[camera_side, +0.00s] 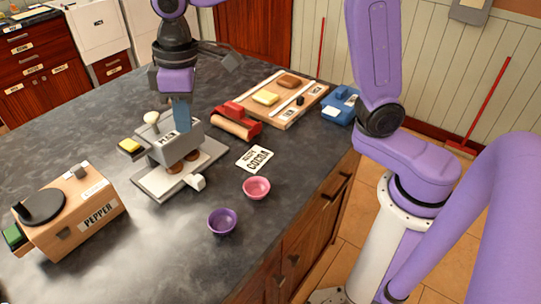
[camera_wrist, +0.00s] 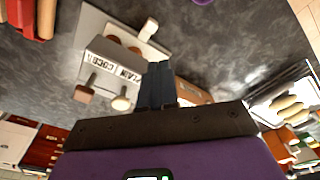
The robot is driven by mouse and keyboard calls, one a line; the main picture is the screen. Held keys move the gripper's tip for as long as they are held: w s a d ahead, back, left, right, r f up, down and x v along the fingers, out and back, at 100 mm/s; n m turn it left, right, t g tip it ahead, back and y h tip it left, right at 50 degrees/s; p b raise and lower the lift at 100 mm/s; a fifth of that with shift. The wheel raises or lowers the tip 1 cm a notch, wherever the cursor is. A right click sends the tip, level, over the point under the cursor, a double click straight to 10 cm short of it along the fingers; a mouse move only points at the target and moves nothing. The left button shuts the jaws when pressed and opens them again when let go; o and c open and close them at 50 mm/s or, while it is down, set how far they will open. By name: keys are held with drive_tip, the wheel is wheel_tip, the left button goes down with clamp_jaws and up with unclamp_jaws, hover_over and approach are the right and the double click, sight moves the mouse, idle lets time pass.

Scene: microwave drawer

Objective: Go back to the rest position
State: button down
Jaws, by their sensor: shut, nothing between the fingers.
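My gripper (camera_side: 182,126) points down at the grey machine on the counter in the side view, its blue fingers closed together and empty. In the wrist view my gripper (camera_wrist: 160,66) also shows two fingers side by side with nothing between them. The fingers overlap the machine's top and back in the side view; I cannot tell whether they touch it. The grey machine (camera_side: 160,150) stands on a pale base plate and has a lettered label, a cream knob and brown round pieces below. It shows upside down in the wrist view (camera_wrist: 103,52).
A wooden PEPPER box (camera_side: 70,218) stands front left. A pink bowl (camera_side: 257,188), a purple bowl (camera_side: 222,221) and a COCOA card (camera_side: 255,159) lie to the right. A red-and-wood item (camera_side: 236,123), a wooden board (camera_side: 303,107) and a blue box (camera_side: 341,107) are behind.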

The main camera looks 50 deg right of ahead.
drive_tip(key=s+d+f+n, duration=0.2)
drive_tip(key=s+d+f, duration=0.1)
drive_tip(key=s+d, duration=0.6)
drive_tip(key=s+d+f+n, duration=0.1)
drive_tip(key=s+d+f, duration=0.2)
drive_tip(key=s+d, duration=0.6)
drive_tip(key=s, duration=0.5)
drive_tip(key=shift+s+f+n+g, duration=0.2)
drive_tip(key=shift+f+n+g, duration=0.1)
drive_tip(key=shift+f+n, duration=0.1)
drive_tip(key=shift+d, duration=0.1)
